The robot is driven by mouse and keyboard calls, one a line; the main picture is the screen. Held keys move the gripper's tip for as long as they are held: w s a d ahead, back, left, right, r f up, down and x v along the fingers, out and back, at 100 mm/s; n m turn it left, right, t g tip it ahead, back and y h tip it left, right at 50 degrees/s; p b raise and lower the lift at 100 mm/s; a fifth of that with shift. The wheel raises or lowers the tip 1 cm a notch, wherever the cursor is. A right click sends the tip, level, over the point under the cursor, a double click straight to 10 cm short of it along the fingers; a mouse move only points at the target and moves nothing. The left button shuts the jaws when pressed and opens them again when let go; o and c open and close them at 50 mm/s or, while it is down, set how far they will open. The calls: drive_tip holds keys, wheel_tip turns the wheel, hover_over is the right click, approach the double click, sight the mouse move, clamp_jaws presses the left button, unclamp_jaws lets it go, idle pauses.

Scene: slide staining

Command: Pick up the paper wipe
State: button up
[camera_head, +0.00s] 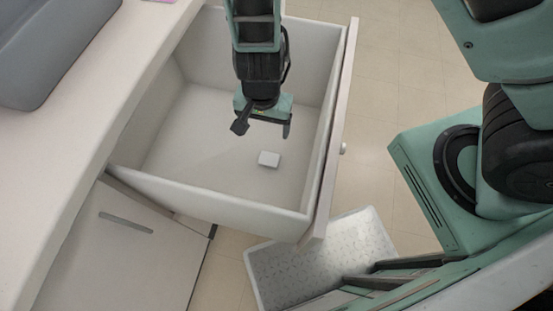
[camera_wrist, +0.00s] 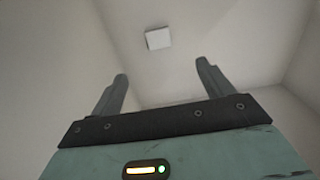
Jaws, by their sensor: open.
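The paper wipe appears as a small white square pad (camera_head: 268,159) lying on the floor of an open drawer (camera_head: 225,197). It also shows in the wrist view (camera_wrist: 158,38), beyond my fingertips and a little left of the middle. My gripper (camera_head: 263,130) is above the drawer's inside, pointing down, with the pad just in front of it in the head view. In the wrist view my gripper (camera_wrist: 160,78) has its two fingers wide apart with nothing between them. The pad is apart from both fingers.
The drawer's walls surround my gripper, with the drawer front (camera_head: 330,140) and its knob (camera_head: 343,149) on the right. A white counter (camera_head: 75,110) lies to the left with a grey object (camera_head: 55,45) on it. The drawer floor around the pad is clear.

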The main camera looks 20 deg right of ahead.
drive_tip(key=b, duration=0.7)
hover_over(269, 160)
wheel_tip(269, 160, down, 12)
drive_tip(key=shift+w+a+r, duration=0.1)
drive_tip(key=shift+w, duration=0.05)
drive_tip(key=shift+f+b, duration=1.65)
drive_tip(key=shift+f, duration=1.2)
drive_tip(key=shift+c, duration=0.3)
drive_tip(key=c, duration=1.1)
drive_tip(key=shift+r, duration=0.1)
wheel_tip(269, 160, up, 10)
drive_tip(key=p, duration=0.6)
